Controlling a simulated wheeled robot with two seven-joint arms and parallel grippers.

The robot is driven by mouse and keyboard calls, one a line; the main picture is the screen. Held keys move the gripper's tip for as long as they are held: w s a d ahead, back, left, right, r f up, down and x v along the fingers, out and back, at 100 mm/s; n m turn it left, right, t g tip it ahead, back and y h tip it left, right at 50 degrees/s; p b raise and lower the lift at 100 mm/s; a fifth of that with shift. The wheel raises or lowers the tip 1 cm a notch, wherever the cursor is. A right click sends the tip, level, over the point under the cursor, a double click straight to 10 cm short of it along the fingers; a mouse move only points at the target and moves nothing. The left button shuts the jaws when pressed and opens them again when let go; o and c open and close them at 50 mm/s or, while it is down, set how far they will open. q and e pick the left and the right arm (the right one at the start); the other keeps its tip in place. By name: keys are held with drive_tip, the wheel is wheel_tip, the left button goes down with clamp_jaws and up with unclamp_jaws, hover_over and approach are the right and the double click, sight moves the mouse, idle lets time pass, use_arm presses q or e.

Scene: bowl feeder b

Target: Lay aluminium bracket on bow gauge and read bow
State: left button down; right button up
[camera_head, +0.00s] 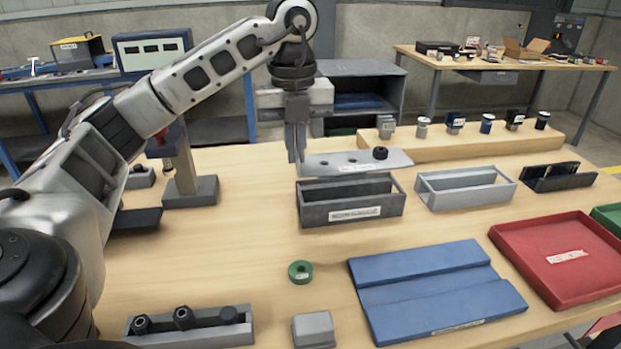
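A flat light-grey plate with holes, which looks like the aluminium bracket (335,162), is level above the dark grey open bin (352,206) in the head view. A round black knob-like piece shows at its right part. My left gripper (296,157) points down at the plate's left end, its fingers close together and seemingly pinching that end. The exact contact is too small to see. Which object is the bow gauge is not clear; a blue block with a lengthwise channel (436,286) lies at front right. My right gripper is not in view.
A light-grey bin (466,188), a black holder (558,178) and a red tray (560,258) are to the right. A green ring (300,271) lies in the middle, with a grey block (313,329) in front. A grey stand (190,190) is left. Bare tabletop lies left of centre.

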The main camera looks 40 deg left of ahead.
use_arm(q)
drive_tip(key=shift+w+a+f+p, duration=0.25)
drive_tip(key=shift+w+a, duration=0.1)
drive_tip(key=shift+w, duration=0.2)
drive_tip(key=shift+w+a+f+p, duration=0.2)
drive_tip(key=shift+w+a, duration=0.1)
drive_tip(key=shift+w, duration=0.2)
drive_tip(key=w+a+f+p, duration=0.1)
drive_tip(key=w+f, duration=0.3)
drive_tip(key=f, duration=0.5)
drive_tip(key=shift+a, duration=0.8)
